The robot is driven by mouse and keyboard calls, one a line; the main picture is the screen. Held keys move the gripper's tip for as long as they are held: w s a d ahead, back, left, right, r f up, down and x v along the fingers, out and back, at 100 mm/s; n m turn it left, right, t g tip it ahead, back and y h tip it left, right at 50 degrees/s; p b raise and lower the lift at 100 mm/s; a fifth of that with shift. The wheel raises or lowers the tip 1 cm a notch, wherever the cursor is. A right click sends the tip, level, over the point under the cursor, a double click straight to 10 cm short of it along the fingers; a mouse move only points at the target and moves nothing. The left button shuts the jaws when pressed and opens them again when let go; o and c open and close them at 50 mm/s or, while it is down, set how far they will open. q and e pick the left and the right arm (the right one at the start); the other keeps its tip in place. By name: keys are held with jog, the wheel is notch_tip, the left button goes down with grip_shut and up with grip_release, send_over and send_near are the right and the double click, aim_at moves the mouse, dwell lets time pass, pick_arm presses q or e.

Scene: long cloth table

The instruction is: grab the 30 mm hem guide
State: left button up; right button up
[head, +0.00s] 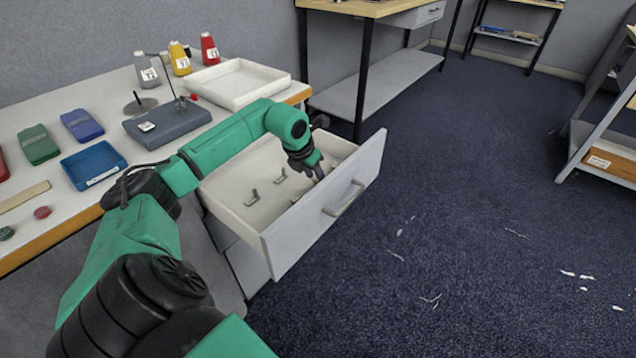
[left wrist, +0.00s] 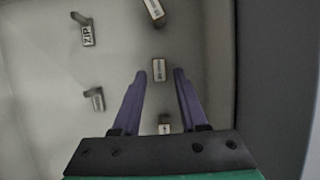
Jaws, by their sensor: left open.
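Several small metal sewing guides with white labels lie in the open drawer (head: 300,232). In the left wrist view one guide (left wrist: 158,70) lies between and just beyond my left fingertips; its label is too blurred to read surely. Another guide (left wrist: 164,125) shows lower down between the fingers. A guide marked ZIP (left wrist: 87,36) is at the upper left, one (left wrist: 96,99) is left of the fingers and one (left wrist: 154,10) is at the top edge. I cannot tell which is the 30 mm hem guide. My left gripper (head: 318,174) is open and empty, inside the drawer near its front panel.
The drawer's front panel and walls stand close around my left gripper.

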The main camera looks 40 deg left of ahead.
pick_arm(q)
jog(key=x, duration=0.2)
jog(key=shift+w+f, duration=0.15)
jog(key=shift+f, duration=0.15)
jog(key=shift+r, duration=0.1)
grip_shut()
